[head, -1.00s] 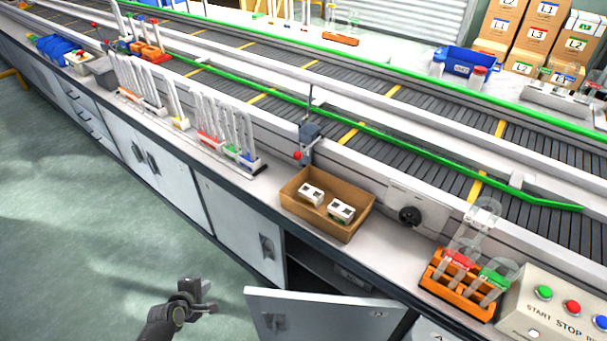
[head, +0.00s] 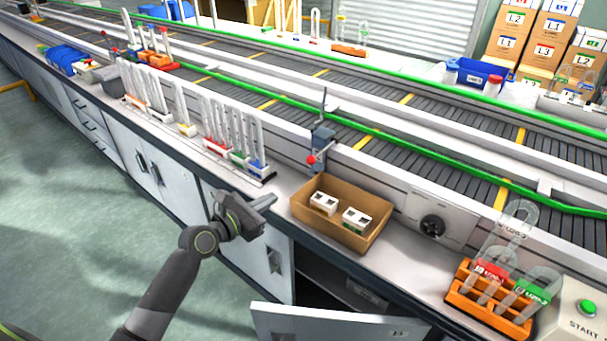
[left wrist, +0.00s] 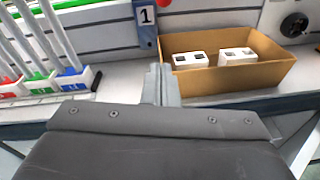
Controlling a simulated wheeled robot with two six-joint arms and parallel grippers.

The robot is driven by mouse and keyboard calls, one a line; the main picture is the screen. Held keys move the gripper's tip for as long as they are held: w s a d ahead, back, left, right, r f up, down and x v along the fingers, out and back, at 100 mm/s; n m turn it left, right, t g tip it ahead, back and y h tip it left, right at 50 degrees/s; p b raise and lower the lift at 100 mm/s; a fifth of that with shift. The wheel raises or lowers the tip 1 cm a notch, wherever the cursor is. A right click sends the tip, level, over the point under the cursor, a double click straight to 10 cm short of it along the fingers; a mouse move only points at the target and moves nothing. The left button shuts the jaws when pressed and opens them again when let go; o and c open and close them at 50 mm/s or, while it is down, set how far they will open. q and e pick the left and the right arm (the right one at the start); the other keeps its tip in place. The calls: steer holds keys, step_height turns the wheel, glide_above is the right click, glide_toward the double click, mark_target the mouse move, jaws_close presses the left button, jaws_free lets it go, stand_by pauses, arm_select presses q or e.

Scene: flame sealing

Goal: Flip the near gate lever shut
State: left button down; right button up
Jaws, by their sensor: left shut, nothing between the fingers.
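The near gate lever stands at the near edge of the conveyor, a grey bracket (head: 322,140) with a thin upright rod and a red knob (head: 311,160) low on its left. My left gripper (head: 272,199) is shut and empty, over the counter's front edge, left of the cardboard box and below the knob, apart from both. Its closed fingers also show in the left wrist view (left wrist: 161,82). My right gripper is not in view.
A cardboard box (head: 372,238) with two white blocks stands right of the gripper. A rack of tubes (head: 268,177) stands to the left. An orange rack (head: 461,296) is farther right. A cabinet door (head: 330,322) hangs open below the counter.

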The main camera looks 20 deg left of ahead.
arm_select(q)
steer(key=b+x, duration=0.1)
steer(key=x, duration=0.8)
steer(key=shift+w+f+b, duration=0.1)
steer(key=shift+w+b, duration=0.1)
steer(key=shift+b, duration=0.15)
steer(key=r, duration=0.1)
steer(key=w+d+r+p, duration=0.1)
steer(key=r, duration=0.1)
steer(key=shift+w+d, duration=0.1)
steer(key=shift+w, duration=0.1)
steer(key=shift+w+d+r+p, duration=0.1)
steer(key=shift+d+r+p, duration=0.05)
steer(key=shift+r+p, duration=0.2)
